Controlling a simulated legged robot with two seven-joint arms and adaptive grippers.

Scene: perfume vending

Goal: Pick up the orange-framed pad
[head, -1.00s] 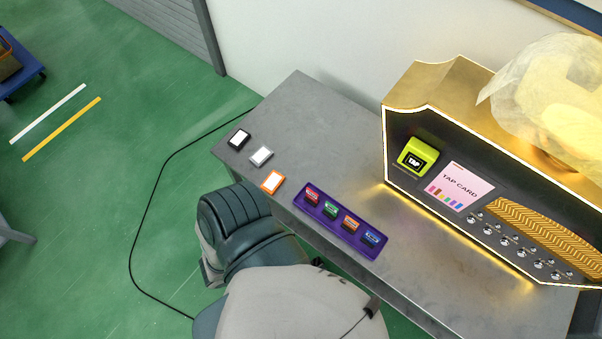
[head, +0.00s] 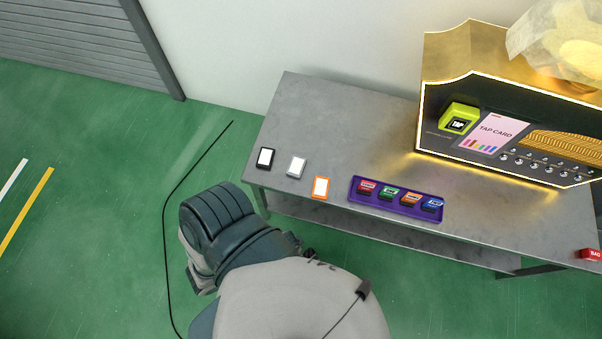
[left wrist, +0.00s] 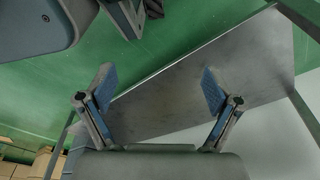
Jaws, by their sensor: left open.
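The orange-framed pad (head: 320,188), with a white face, lies flat near the front edge of the grey table. To its left lie a grey-framed pad (head: 296,167) and a black-framed pad (head: 265,158). My left gripper (left wrist: 158,92) shows only in the left wrist view, with its two fingers wide apart and nothing between them. Bare grey tabletop and green floor show beyond its fingers there, and no pad is visible in that view. My right gripper is in neither view.
A purple tray (head: 396,213) with several coloured cards or boxes sits right of the pad. A gold-and-black vending machine (head: 510,115) with a green tap reader (head: 459,117) stands at the back right. A red item (head: 590,254) lies at the far right.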

